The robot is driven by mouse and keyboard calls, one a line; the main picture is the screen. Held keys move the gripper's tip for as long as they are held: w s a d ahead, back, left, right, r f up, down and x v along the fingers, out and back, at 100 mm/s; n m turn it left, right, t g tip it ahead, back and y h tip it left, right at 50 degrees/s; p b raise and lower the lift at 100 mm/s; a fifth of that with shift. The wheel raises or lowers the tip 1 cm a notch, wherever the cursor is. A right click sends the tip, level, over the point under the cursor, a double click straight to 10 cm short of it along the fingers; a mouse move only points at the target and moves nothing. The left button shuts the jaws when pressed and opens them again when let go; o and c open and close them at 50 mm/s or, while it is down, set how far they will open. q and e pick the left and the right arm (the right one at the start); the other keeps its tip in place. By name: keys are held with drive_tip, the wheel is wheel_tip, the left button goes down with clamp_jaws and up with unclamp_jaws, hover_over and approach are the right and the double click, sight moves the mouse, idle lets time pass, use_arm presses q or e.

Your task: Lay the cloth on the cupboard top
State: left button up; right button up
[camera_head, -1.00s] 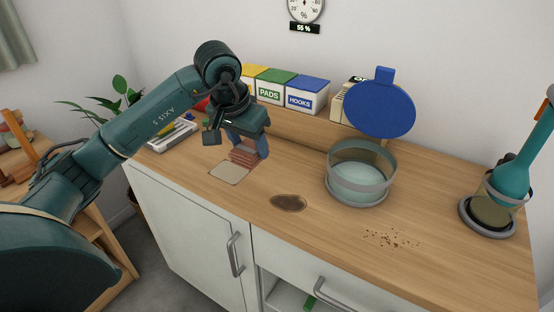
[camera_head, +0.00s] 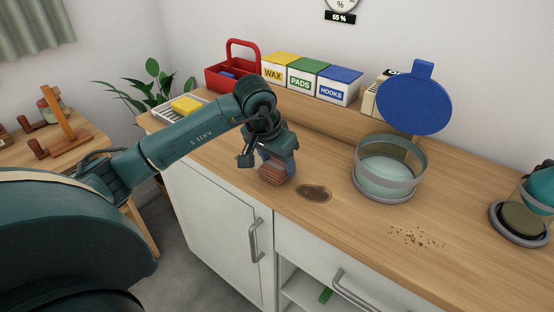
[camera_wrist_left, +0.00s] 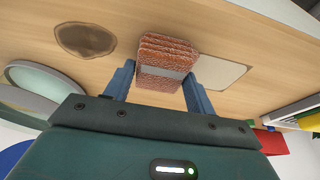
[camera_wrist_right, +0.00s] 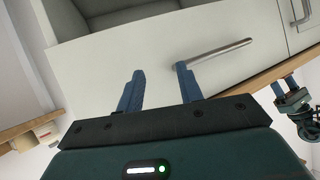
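The reddish-brown folded cloth (camera_head: 274,173) is between the fingers of my left gripper (camera_head: 277,165), low over the cupboard top (camera_head: 340,230). In the left wrist view the cloth (camera_wrist_left: 165,52) shows several layers and a grey band, with a blue finger at each side. I cannot tell whether it touches the wood. A dark oval stain (camera_head: 314,193) lies just right of it. A pale square (camera_wrist_left: 222,73) on the wood shows beside the cloth in the left wrist view. My right gripper (camera_wrist_right: 160,88) is open and empty before the white cupboard front.
A glass container (camera_head: 388,170) with a raised blue lid (camera_head: 414,104) stands right of the stain. Crumbs (camera_head: 416,237) lie in front of it. Labelled boxes (camera_head: 307,76), a red caddy (camera_head: 232,76) and a tray with a yellow sponge (camera_head: 186,104) line the back. Another vessel (camera_head: 520,222) stands far right.

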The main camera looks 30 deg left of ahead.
use_arm(q)
drive_tip(key=o, duration=0.4)
drive_tip(key=shift+r, duration=0.15)
drive_tip(key=shift+r, duration=0.25)
drive_tip(key=v, duration=1.1)
drive_tip(key=shift+s+r+p, duration=0.15)
drive_tip(key=shift+r+p, duration=0.15)
drive_tip(key=shift+p, duration=0.05)
